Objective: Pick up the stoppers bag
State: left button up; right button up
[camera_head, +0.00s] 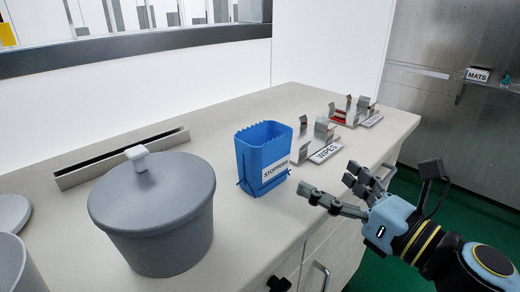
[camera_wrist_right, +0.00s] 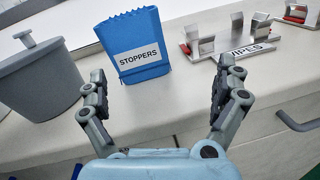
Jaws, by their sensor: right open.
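The stoppers bag (camera_head: 262,150) is a blue, open-topped bag with a jagged rim and a white STOPPERS label. It stands upright on the counter in the head view, right of the grey lidded pot. It also shows in the right wrist view (camera_wrist_right: 133,36), ahead of the fingers and a little left of centre. My right gripper (camera_head: 333,188) is open and empty, in front of the counter and to the right of the bag, apart from it. Its two spread fingers also show in the right wrist view (camera_wrist_right: 162,95). My left gripper is not in sight.
A grey pot (camera_head: 155,215) with a lid stands left of the bag. A metal holder labelled WIPES (camera_head: 320,147) stands close to its right, with another holder (camera_head: 355,112) behind. The counter's front edge and a drawer handle (camera_head: 321,276) lie near my gripper.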

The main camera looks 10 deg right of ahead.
aim_at(276, 168)
jog(key=a+n+y, duration=0.1)
jog(key=s+a+f+n+g, duration=0.1)
jog(key=n, duration=0.1)
jog(key=shift+s+a+n+g+y, duration=0.1)
jog(key=shift+a+n+g+y, duration=0.05)
jog(key=shift+n+g+y, duration=0.2)
jog(key=shift+n, duration=0.25)
jog(key=p+x, duration=0.1)
jog(key=x, duration=0.4)
jog(key=shift+a, duration=0.1)
jog(key=shift+w+a+p, duration=0.3)
jog(key=shift+w+p, duration=0.05)
jog(key=shift+w, duration=0.1)
jog(key=p+x, duration=0.1)
jog(key=x, duration=0.3)
jog(key=shift+d+r, duration=0.1)
jog(key=shift+r, duration=0.1)
jog(key=shift+w+a+f, duration=0.1)
jog(key=shift+w+a, duration=0.15)
jog(key=shift+w, duration=0.1)
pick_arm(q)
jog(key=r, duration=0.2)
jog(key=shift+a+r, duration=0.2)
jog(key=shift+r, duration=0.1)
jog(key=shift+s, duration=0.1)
pick_arm(e)
jog(key=c, duration=0.8)
